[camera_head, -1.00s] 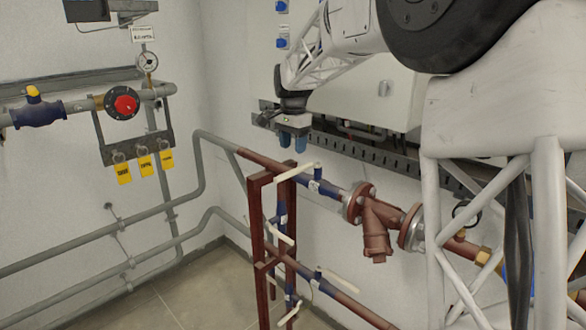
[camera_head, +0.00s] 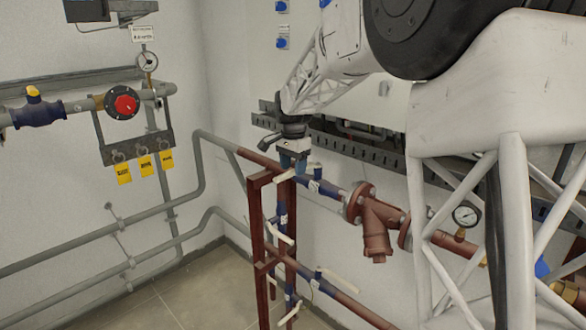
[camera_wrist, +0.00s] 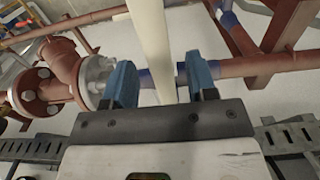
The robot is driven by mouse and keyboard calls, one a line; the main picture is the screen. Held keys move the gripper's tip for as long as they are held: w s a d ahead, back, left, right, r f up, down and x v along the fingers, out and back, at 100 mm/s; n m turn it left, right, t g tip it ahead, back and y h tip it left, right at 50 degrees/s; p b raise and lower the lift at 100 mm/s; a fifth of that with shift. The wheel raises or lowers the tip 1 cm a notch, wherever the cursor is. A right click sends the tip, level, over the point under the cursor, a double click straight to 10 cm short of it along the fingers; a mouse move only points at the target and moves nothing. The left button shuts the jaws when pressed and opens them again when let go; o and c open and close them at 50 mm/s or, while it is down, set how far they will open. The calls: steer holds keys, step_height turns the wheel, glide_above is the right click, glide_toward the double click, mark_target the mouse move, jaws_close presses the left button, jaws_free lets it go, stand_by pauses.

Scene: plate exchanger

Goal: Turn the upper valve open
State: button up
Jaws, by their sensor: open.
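The upper valve has a blue body (camera_head: 316,187) on the upper red-brown pipe. Its cream lever (camera_head: 284,177) lies roughly along the pipe's top, partly hidden by my gripper. My gripper (camera_head: 293,166) hangs over the lever with blue fingers pointing down. In the wrist view, the fingers of my gripper (camera_wrist: 161,82) are open, one on each side of the lever (camera_wrist: 150,35). The lever runs between them, with a visible gap to the right finger. Whether either finger touches it is unclear.
A red-brown frame (camera_head: 257,220) supports the pipes. Lower valves with cream levers (camera_head: 342,281) sit beneath. A flanged strainer (camera_head: 376,230) and a pressure gauge (camera_head: 465,214) are to the right. A slotted rail (camera_head: 345,143) runs along the wall behind.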

steer(key=shift+f, duration=0.4)
jaws_close()
